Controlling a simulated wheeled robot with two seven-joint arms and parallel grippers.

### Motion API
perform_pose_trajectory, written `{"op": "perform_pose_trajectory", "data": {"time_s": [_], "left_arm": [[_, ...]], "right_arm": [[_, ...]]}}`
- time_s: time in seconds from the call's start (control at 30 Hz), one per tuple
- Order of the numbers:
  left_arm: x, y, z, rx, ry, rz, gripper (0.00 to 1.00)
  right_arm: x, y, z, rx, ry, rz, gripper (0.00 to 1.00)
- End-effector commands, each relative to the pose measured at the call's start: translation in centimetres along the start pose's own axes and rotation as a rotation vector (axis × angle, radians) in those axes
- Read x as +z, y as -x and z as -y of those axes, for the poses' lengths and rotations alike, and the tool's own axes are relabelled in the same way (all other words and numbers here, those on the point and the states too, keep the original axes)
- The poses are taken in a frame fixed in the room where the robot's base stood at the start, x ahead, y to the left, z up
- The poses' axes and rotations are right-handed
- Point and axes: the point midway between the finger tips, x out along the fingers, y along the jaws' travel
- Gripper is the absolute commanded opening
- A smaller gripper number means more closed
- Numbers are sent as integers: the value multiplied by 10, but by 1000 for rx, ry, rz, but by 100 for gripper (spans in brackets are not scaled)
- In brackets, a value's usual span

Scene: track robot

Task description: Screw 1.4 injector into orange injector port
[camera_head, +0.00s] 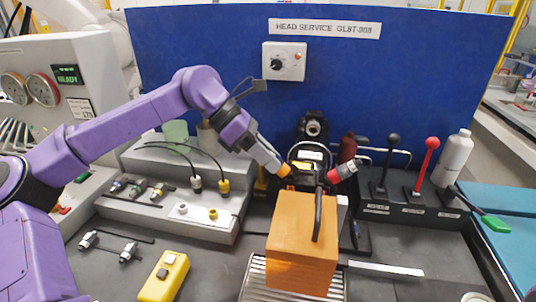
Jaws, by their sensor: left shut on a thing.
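My left gripper (272,160) comes in on the purple arm and points down to the right. It is shut on a small part with an orange end (284,170), which looks like an injector; its label cannot be read. The part is tilted, close to the dark assembly (308,155) behind the orange block (302,240). Whether it touches anything there cannot be told. A red and silver part (343,171) sticks out at the right of that assembly. No orange port can be made out clearly. My right gripper is not in view.
A grey stepped rack (190,220) at left holds several small fittings and cabled plugs. Loose fittings (88,239) and a yellow box (164,276) lie in front. Black and red levers (425,165) and a white bottle (455,157) stand right. A blue panel (200,60) closes the back.

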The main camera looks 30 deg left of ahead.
Motion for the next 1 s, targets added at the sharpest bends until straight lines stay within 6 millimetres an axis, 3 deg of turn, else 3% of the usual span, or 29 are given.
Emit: {"op": "perform_pose_trajectory", "data": {"time_s": [0.23, 0.27, 0.3, 0.33, 0.67, 0.77, 1.0], "left_arm": [[1, 0, 0, 2, -61, 0, 0], [1, 0, 0, 2, -57, 0, 41], [0, 0, 0, 2, -55, 0, 54], [0, 0, 0, 2, -55, 0, 61], [0, 4, 0, 3, -50, 2, 61], [0, 20, 0, 4, -50, 4, 61], [0, 77, 0, 4, -51, 3, 61]], "right_arm": [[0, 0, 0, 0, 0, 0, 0], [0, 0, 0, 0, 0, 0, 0], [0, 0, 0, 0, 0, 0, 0], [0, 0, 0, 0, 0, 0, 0], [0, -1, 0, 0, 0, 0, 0], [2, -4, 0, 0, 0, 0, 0], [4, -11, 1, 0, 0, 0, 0]]}}
